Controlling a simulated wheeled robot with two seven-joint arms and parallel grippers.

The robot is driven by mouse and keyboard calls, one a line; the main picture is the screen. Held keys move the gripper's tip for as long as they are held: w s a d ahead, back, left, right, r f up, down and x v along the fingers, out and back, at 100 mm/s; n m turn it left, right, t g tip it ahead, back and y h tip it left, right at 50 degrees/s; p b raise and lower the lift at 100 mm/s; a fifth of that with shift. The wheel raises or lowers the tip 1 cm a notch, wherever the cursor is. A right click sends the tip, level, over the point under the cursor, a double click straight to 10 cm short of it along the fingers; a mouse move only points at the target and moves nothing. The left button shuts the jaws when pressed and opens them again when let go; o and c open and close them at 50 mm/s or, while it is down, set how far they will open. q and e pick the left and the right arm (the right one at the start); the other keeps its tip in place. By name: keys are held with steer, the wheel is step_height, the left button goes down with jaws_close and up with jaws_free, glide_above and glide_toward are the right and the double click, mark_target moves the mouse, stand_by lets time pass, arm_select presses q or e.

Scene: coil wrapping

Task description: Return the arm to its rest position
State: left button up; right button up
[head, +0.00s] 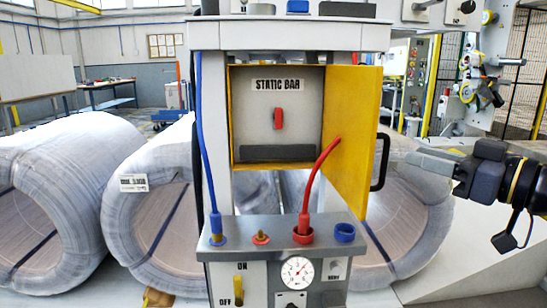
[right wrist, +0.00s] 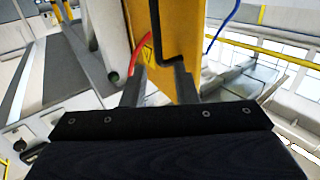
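My right gripper (head: 425,161) comes in from the right in the head view. Its fingers point at the black handle (head: 380,162) of the yellow door (head: 353,140), with a gap between them and the handle in this view. In the right wrist view the two fingers (right wrist: 159,88) stand apart with nothing clearly held between them. The yellow door (right wrist: 181,30) and its handle (right wrist: 157,30) show beyond the fingertips. The door stands open beside the static bar box (head: 278,115), which has a red switch (head: 278,118) inside. My left gripper is not in view.
Below the box is a grey panel (head: 270,242) with a gauge (head: 295,271), an on/off switch, and red and blue sockets. A red cable (head: 316,180) and a blue cable (head: 205,140) run to it. Large wrapped coils (head: 150,200) stand behind. Machinery (head: 475,80) stands at upper right.

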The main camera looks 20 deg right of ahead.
steer(key=s+a+f+m+g+h, duration=0.15)
steer(key=s+a+f+g, duration=0.35)
steer(key=f, duration=0.7)
steer(key=s+a+f+m+g, duration=0.2)
steer(key=a+f, duration=0.4)
steer(key=f, duration=0.6)
steer(key=s+a+f+m+g+h, duration=0.15)
steer(key=s+a+f+g, duration=0.35)
steer(key=f, duration=0.7)
step_height(320, 180, up, 25)
steer(key=w+a+p, duration=0.1)
steer(key=p, duration=2.3)
steer(key=shift+a+f+m+t+y+p, duration=0.2)
steer(key=shift+m+t+y+p, duration=0.1)
steer(key=shift+m+p, duration=0.1)
steer(key=shift+w, duration=0.1)
